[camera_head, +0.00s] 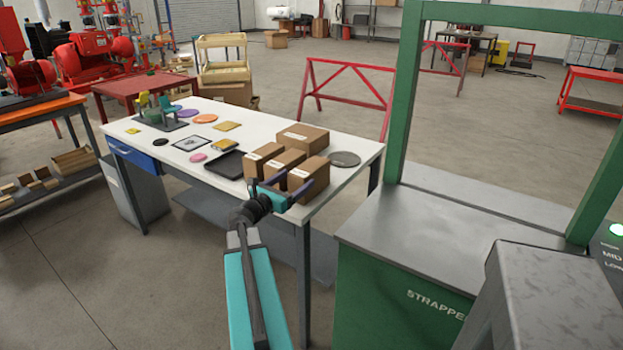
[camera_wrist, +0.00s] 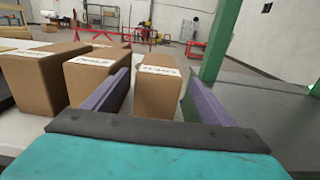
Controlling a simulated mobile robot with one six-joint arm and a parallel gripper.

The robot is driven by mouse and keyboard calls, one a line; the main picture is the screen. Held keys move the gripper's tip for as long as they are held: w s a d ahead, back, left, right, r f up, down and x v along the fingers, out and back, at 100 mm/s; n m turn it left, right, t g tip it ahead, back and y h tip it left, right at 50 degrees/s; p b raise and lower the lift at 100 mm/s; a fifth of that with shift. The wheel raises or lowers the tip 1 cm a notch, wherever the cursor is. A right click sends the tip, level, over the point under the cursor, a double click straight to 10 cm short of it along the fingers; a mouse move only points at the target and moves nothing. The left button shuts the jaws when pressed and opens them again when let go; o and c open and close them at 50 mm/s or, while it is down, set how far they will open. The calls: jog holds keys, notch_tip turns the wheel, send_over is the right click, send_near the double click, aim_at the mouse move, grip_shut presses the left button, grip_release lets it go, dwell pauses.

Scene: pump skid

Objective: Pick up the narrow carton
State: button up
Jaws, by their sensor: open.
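Three brown cartons with white labels stand in a row near the table's front right corner: a left one (camera_head: 262,160), a middle one (camera_head: 283,163) and a right one (camera_head: 312,170). In the wrist view the right carton (camera_wrist: 157,88) looks slim and stands between my gripper's open purple fingers (camera_wrist: 160,76), with a gap on the right. The middle carton (camera_wrist: 94,76) is just outside the left finger, which hides part of it. The left carton (camera_wrist: 38,82) is farther left. My gripper (camera_head: 284,187) is open at the near side of the row. Finger contact is unclear.
A larger flat carton (camera_head: 302,136) lies behind the row, beside a grey disc (camera_head: 344,159). A black tray (camera_head: 225,165) is to the left on the white table (camera_head: 178,143). A green strapping machine (camera_head: 420,215) with a tall frame stands close on the right.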

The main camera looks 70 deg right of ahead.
aim_at(311, 169)
jog(key=shift+x, duration=2.15)
jog(key=shift+p, duration=0.3)
jog(key=shift+p+x, duration=0.7)
jog(key=shift+x, duration=1.9)
jog(key=c, duration=1.5)
jog(key=shift+o, duration=0.2)
jog(key=shift+r, duration=0.1)
